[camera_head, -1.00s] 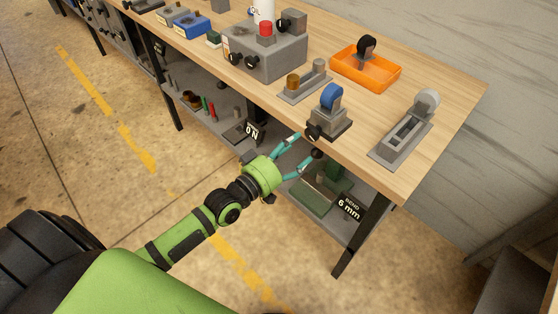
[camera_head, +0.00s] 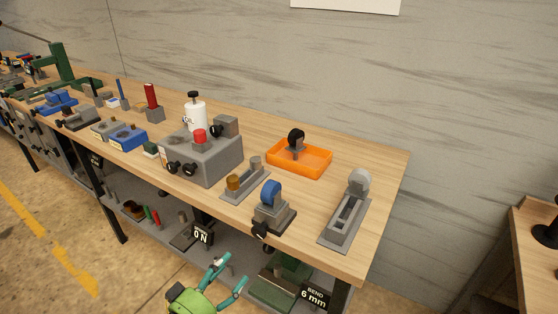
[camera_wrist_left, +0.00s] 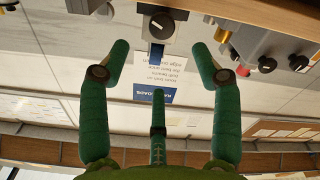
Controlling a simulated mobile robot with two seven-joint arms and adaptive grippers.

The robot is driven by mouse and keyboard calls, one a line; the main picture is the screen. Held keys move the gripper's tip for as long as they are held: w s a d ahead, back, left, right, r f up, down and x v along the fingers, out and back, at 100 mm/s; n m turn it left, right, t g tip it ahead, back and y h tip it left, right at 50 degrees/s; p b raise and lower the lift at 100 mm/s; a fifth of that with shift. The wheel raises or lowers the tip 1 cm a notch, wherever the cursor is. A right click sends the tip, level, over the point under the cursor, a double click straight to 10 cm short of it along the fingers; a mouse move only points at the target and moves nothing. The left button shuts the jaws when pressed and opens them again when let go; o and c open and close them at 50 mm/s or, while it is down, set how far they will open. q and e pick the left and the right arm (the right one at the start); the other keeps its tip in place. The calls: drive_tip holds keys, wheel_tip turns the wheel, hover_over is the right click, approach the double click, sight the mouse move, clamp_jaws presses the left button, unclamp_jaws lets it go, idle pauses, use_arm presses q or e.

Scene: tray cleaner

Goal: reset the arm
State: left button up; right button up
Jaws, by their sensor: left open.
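My left gripper (camera_head: 229,279) is at the bottom of the head view, in front of the workbench and lower than its top. Its teal fingers are spread apart with nothing between them. The left wrist view also shows the fingers (camera_wrist_left: 160,65) open and empty. There a black knob (camera_wrist_left: 161,24) on the bench's front edge lies beyond the fingertips, apart from them. My right gripper is not in view.
The wooden bench (camera_head: 385,190) holds an orange tray (camera_head: 318,170), a blue-wheeled device (camera_head: 272,193), a grey slide fixture (camera_head: 343,222) and a grey box with knobs (camera_head: 222,163). A lower shelf (camera_head: 165,245) carries several parts. Open floor lies at left.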

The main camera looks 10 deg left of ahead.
use_arm(q)
drive_tip(key=s+a+f+m+g+y, duration=0.1)
drive_tip(key=s+a+f+g+y, duration=0.2)
drive_tip(key=f, duration=0.8)
drive_tip(key=s+a+f+g, duration=0.15)
drive_tip(key=s+f, duration=0.25)
drive_tip(key=f, duration=0.6)
drive_tip(key=s+a+f+m+g+y, duration=0.1)
drive_tip(key=s+f+g+y, duration=0.2)
drive_tip(key=f, duration=0.8)
drive_tip(key=s+d+f+m+g, duration=0.1)
drive_tip(key=s+f+g, duration=0.3)
drive_tip(key=s, duration=0.9)
drive_tip(key=s+d+f+m+g, duration=0.2)
drive_tip(key=s+f+g, duration=0.2)
drive_tip(key=s+f, duration=0.7)
drive_tip(key=s, duration=0.2)
drive_tip(key=shift+s+m, duration=0.35)
drive_tip(key=shift+m, duration=0.05)
drive_tip(key=shift+f+g, duration=0.1)
drive_tip(key=shift+g, duration=0.15)
